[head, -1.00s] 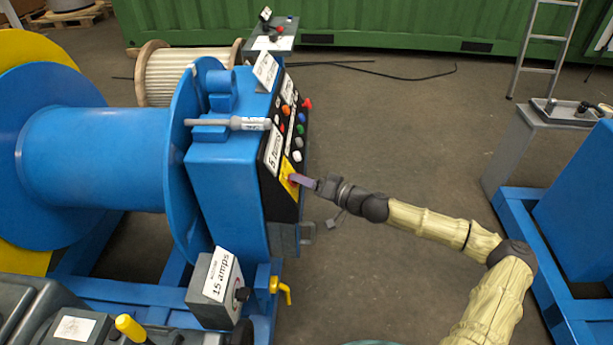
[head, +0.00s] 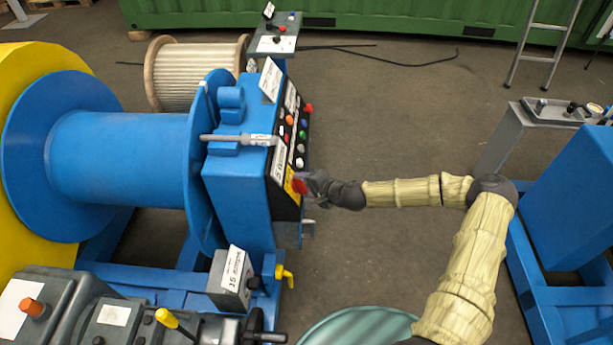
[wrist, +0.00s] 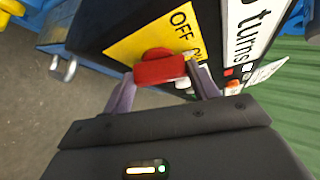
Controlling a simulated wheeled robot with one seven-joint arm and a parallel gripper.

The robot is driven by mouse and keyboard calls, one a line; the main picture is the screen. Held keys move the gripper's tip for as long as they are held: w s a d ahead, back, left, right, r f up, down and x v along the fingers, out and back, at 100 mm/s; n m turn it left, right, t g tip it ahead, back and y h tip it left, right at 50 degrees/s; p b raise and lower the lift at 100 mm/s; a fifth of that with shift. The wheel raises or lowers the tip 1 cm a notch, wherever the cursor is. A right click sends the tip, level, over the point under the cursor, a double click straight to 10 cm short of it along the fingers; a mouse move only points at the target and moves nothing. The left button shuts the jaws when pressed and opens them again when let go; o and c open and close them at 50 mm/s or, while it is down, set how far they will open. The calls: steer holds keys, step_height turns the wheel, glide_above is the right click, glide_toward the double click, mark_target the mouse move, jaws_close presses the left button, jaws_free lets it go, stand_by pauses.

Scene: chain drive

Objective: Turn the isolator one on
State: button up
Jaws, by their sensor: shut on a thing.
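The isolator is a red rotary handle (wrist: 160,71) on a yellow plate (wrist: 132,42) marked OFF, with part of a second word, likely ON, beside the handle. In the head view the red handle (head: 300,186) sits low on the black panel of the blue drive housing. My gripper (wrist: 163,76) has its two purple fingers on either side of the handle's bar and is shut on it. In the head view my gripper (head: 305,186) reaches the panel from the right. The fingers and handle hide part of the plate, and I cannot tell which mark the handle points to.
Several coloured buttons (head: 302,135) and white labels, one reading "turns" (wrist: 240,30), are above the isolator on the panel. A grey "15 amps" box (head: 229,281) and a yellow tap-like handle (head: 285,273) are below it. The floor right of the panel is clear.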

steer(key=m+p, duration=0.1)
steer(key=p, duration=0.1)
steer(key=r+m+g+h+p, duration=0.1)
steer(key=p, duration=0.1)
steer(key=shift+w+m+g, duration=0.15)
steer(key=shift+m+g, duration=0.15)
steer(key=shift+m, duration=0.1)
steer(key=shift+f+m+g+h+p, duration=0.2)
steer(key=shift+m+g+h+p, duration=0.4)
steer(key=shift+p, duration=0.55)
steer(key=shift+f, duration=0.1)
steer(key=o, duration=1)
steer(key=v, duration=1.7)
steer(key=shift+d+b, duration=0.2)
steer(key=shift+b, duration=0.2)
